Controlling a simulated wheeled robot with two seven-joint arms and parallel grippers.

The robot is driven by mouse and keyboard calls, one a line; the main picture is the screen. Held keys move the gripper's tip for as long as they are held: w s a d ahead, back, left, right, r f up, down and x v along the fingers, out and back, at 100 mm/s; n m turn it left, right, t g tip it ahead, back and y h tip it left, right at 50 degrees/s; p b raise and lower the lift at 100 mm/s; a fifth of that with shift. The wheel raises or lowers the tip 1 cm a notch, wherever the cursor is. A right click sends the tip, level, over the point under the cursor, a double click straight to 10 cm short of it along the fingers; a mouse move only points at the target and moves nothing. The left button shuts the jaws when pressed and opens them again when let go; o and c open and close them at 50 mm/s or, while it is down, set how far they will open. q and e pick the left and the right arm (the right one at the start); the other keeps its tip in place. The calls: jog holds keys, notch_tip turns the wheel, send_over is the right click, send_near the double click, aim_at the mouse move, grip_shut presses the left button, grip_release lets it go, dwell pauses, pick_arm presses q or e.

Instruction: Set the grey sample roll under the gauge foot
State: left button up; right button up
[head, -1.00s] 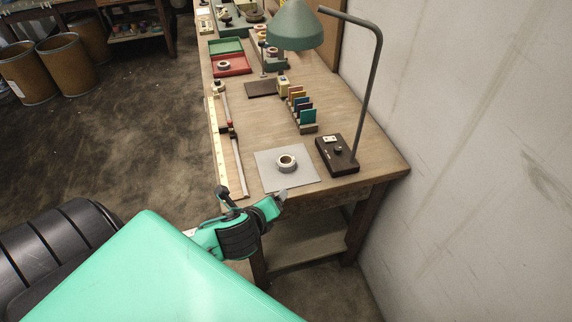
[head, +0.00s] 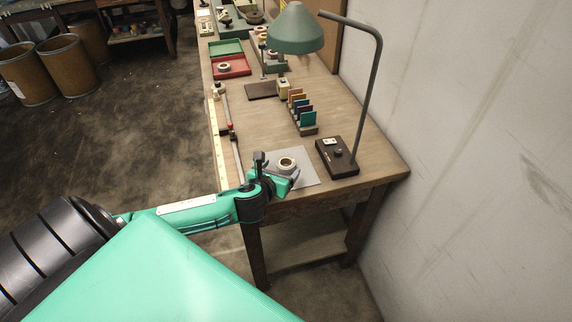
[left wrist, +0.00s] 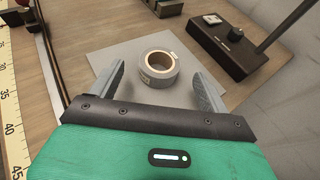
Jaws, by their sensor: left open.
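The grey sample roll (head: 294,166) lies flat on a light grey mat (head: 308,180) at the near end of the bench. My left gripper (head: 285,178) is open at the near side of the roll. In the left wrist view the roll (left wrist: 160,80) lies ahead and between the two spread fingers (left wrist: 156,88), with a gap on each side. A dark flat plate (head: 261,90) with a cream block (head: 283,88) at its right end stands farther back and looks like the gauge; its foot is too small to tell. My right gripper is not in view.
A dark control box (head: 337,157) with a lamp post stands right of the mat. A rack of coloured cards (head: 303,117) stands behind it. A green lamp shade (head: 296,30) overhangs the bench. A long ruler (head: 217,150) lies along the left edge. A red tray (head: 232,67) stands farther back.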

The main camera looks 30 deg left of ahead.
aim_at(288, 160)
pick_arm(q)
jog(key=shift+p+x, duration=0.4)
jog(key=shift+x, duration=2.35)
jog(key=shift+f, duration=0.1)
jog(key=shift+c, duration=0.3)
jog(key=c, duration=1.1)
jog(key=shift+o, duration=0.2)
